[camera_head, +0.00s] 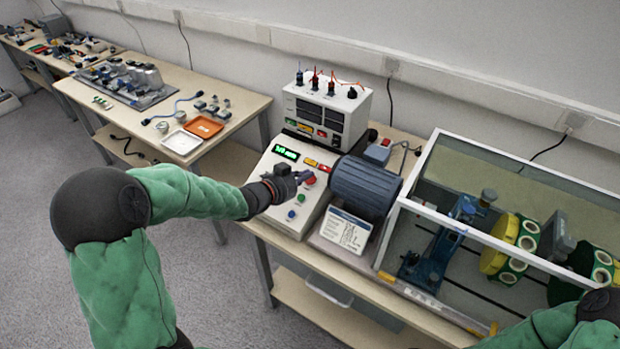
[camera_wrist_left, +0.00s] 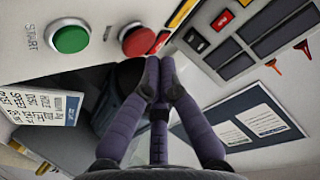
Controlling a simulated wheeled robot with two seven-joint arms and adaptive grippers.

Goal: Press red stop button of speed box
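The speed box (camera_head: 267,208) is a white sloped panel with a green lit display (camera_head: 286,152) on the bench. Its red button (camera_wrist_left: 139,38) is large and round in a metal ring in the left wrist view, beside a green button (camera_wrist_left: 71,37) marked START. My left gripper (camera_head: 299,177) is over the panel's right side, close to the red button. In the left wrist view its fingertips (camera_wrist_left: 159,68) are together and empty, just below the red button; whether they touch it I cannot tell. My right arm enters at bottom right; its gripper is out of view.
A blue-grey motor (camera_head: 365,187) and a printed card (camera_head: 346,231) stand right of the panel. A white instrument (camera_head: 328,108) with cables stands behind it. A clear-walled enclosure (camera_head: 408,203) fills the bench's right side. Another table (camera_head: 238,88) stands at left.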

